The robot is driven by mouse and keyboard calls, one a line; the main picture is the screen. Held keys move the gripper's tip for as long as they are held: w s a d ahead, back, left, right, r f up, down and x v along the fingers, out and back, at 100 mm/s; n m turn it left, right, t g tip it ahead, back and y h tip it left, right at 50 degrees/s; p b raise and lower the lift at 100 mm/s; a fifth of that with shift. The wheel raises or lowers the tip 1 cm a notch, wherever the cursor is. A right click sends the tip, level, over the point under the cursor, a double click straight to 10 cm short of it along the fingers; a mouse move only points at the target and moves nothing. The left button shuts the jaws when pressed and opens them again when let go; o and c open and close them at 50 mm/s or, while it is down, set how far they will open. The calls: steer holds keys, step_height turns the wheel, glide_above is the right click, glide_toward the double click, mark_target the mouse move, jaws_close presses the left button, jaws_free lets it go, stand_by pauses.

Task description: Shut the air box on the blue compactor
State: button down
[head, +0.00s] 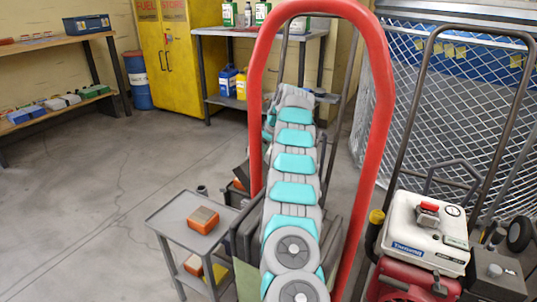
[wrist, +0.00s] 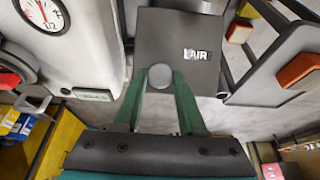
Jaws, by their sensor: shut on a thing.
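The air box shows in the wrist view as a dark grey panel (wrist: 165,35) with white lettering that reads AIR. A round grey knob (wrist: 168,84) lies in front of it. My gripper (wrist: 162,78) has two green fingers shut on this knob, one at each side. How far the air box stands open, I cannot tell. In the head view my own teal and grey arm hides the gripper and most of the machine behind it.
A white housing with a dial gauge (wrist: 42,14) is close at the left in the wrist view. A red hoop handle (head: 378,70) surrounds my arm. A grey cart (head: 165,218) with an orange box stands left, a white-topped engine (head: 425,232) right. The left floor is clear.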

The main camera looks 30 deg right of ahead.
steer(key=shift+w+a+p, duration=0.3)
steer(key=shift+w, duration=0.25)
steer(key=shift+w+a+p, duration=0.25)
steer(key=shift+w+a, duration=0.05)
steer(key=shift+w, duration=0.2)
steer(key=c, duration=0.5)
jaws_free()
steer(key=shift+s, duration=0.1)
steer(key=shift+p+v, duration=0.4)
steer(key=shift+v, duration=3.45)
steer(key=shift+d, duration=0.1)
steer(key=shift+c, duration=0.3)
